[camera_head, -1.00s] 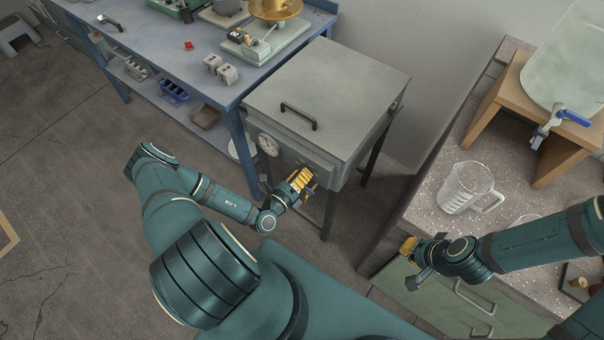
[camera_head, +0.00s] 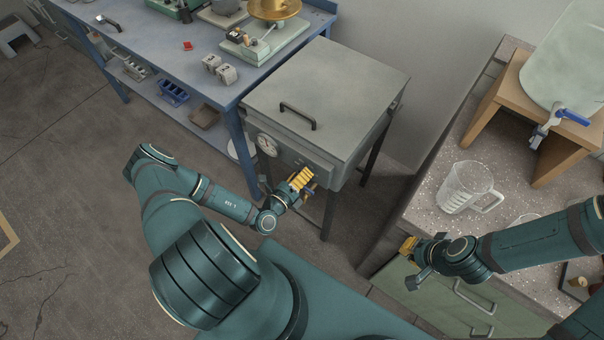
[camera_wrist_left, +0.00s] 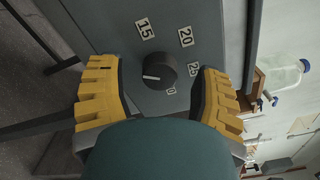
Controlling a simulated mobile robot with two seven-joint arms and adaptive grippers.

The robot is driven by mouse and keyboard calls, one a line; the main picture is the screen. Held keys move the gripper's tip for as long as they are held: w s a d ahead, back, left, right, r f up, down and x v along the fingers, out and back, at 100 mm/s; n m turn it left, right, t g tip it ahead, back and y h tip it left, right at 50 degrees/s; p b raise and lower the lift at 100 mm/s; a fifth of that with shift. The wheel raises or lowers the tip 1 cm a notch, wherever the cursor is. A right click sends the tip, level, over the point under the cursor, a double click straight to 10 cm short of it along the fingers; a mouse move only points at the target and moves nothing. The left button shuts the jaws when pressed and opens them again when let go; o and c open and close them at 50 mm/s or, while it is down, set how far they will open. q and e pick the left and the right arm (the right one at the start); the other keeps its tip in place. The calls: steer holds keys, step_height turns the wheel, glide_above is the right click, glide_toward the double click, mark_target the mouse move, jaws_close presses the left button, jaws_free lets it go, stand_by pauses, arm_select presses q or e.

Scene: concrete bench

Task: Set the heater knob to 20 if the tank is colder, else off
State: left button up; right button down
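The grey tank (camera_head: 330,85) with a lid handle stands on dark legs beside the blue bench. A round white dial (camera_head: 267,144) is on its front; its reading is too small to tell. In the left wrist view the black heater knob (camera_wrist_left: 160,70) sits on the grey panel, its white mark pointing left, away from the labels 15 (camera_wrist_left: 145,28), 20 (camera_wrist_left: 186,36) and 25 (camera_wrist_left: 194,68). A lower label is partly hidden. My left gripper (camera_head: 302,180) faces the panel, its yellow fingers (camera_wrist_left: 155,95) apart on either side of the knob. My right gripper (camera_head: 408,248) is by the right counter.
The blue bench (camera_head: 160,50) at the left holds several instruments. The speckled counter (camera_head: 425,205) at the right holds a glass jug (camera_head: 465,188) and a wooden stand (camera_head: 495,100) with a large tapped vessel (camera_head: 570,60). Floor shows between them.

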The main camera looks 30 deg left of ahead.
arm_select(q)
steer(key=shift+a, duration=0.1)
steer(key=s, duration=1.2)
steer(key=shift+a, duration=0.45)
steer(key=w+d+r+m+g+h, duration=0.1)
steer(key=d+r+m+g+h, duration=0.2)
steer(key=d+m+h, duration=0.5)
steer(key=s+d+r+m+g+h, duration=0.1)
steer(key=s+d+m+g, duration=0.4)
steer(key=m+g, duration=0.45)
steer(key=s+d+r+m+g+h, duration=0.15)
steer(key=s+d+m+g, duration=0.3)
steer(key=m+g, duration=0.5)
steer(key=w+r+m+t+y, duration=0.4)
steer(key=w+m+y, duration=0.4)
steer(key=m, duration=1)
steer(key=w+t, duration=0.1)
steer(key=w, duration=0.2)
steer(key=shift+d+t, duration=0.3)
steer(key=shift+t, duration=0.1)
